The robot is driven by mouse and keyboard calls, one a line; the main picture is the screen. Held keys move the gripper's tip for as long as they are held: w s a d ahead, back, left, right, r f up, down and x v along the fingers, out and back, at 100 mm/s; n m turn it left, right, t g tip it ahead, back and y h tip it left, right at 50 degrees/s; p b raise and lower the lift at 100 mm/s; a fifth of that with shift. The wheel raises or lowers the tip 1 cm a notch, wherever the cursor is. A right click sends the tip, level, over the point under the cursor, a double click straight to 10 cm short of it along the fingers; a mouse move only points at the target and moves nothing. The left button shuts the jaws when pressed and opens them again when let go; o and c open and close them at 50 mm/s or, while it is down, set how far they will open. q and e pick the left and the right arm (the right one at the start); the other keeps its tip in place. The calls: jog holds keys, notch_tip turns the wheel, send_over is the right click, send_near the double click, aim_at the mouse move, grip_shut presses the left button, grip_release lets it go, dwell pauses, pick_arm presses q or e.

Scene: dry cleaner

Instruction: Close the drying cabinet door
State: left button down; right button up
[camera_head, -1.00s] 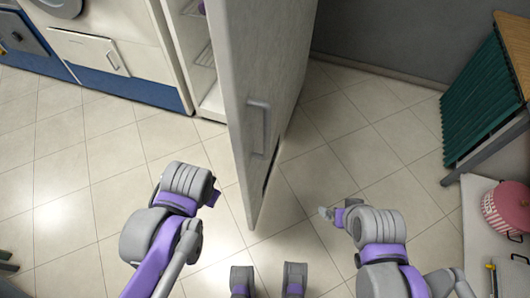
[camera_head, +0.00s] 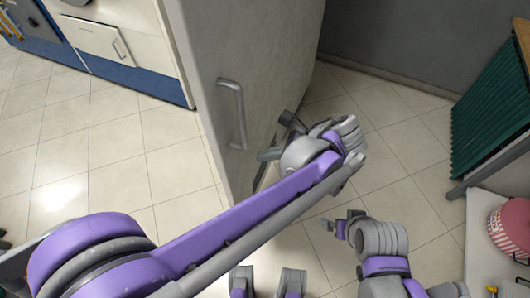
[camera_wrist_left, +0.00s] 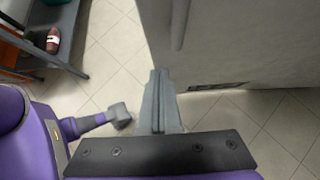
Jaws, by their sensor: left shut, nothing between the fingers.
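The pale grey drying cabinet door (camera_head: 205,80) stands upright and swung out in the middle of the head view, with a grey bar handle (camera_head: 232,112) on it. Its lower part also shows in the left wrist view (camera_wrist_left: 240,45). My left arm reaches across in front of the door's lower end. My left gripper (camera_head: 268,154) is shut and empty, to the right of the handle and close to the door's lower part; I cannot tell whether it touches. Its fingers (camera_wrist_left: 158,88) are together in the wrist view. My right gripper (camera_head: 329,225) is low on the right, away from the door; its jaws are too small to judge.
A white and blue machine (camera_head: 110,45) stands at the upper left. A green slatted rack (camera_head: 490,110) and a white surface with a pink striped pot (camera_head: 510,225) are at the right. Tiled floor (camera_head: 110,150) is clear left of the door and partly clear right of it.

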aim_at(227, 156)
pick_arm(q)
jog(key=x, duration=0.3)
jog(key=a+r+x, duration=0.1)
jog(key=x, duration=0.5)
jog(key=shift+w+a+r+b, duration=0.1)
jog(key=shift+w+r+b, duration=0.1)
jog(key=shift+r+b, duration=0.1)
jog(key=shift+w+a, duration=0.2)
jog(key=shift+a, duration=0.35)
